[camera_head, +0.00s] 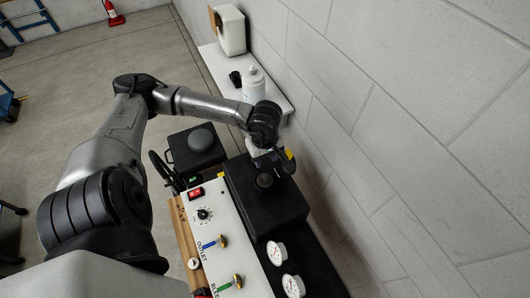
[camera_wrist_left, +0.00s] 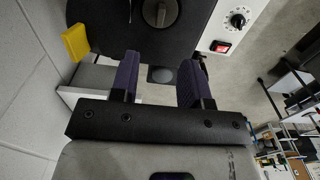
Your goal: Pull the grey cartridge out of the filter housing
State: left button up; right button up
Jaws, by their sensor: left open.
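The black filter housing (camera_head: 278,210) is a box beside the wall, behind the white panel. A round dark-grey piece, which looks like the cartridge's end (camera_head: 265,181), sits in its upper face. In the left wrist view this grey end with a raised bar (camera_wrist_left: 160,12) shows at the top edge, partly cut off, in the black face of the housing (camera_wrist_left: 110,25). My left gripper (camera_head: 276,161) is at the housing's far edge, beyond the cartridge and apart from it. In the wrist view its purple-padded fingers (camera_wrist_left: 158,82) are open, with nothing held. My right gripper is not in view.
A yellow block (camera_wrist_left: 76,42) is beside the housing. A white bottle (camera_head: 253,84) stands on the wall shelf. The wall closes off the right side.

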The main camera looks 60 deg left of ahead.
aim_at(265, 176)
pick_arm(q)
notch_tip(265, 176, down, 12)
jog(key=shift+p, duration=0.95)
grip_shut()
jog(key=shift+r+p, duration=0.35)
jog(key=shift+r, duration=0.2)
jog(key=shift+r+p, duration=1.5)
jog(key=shift+r, duration=1.7)
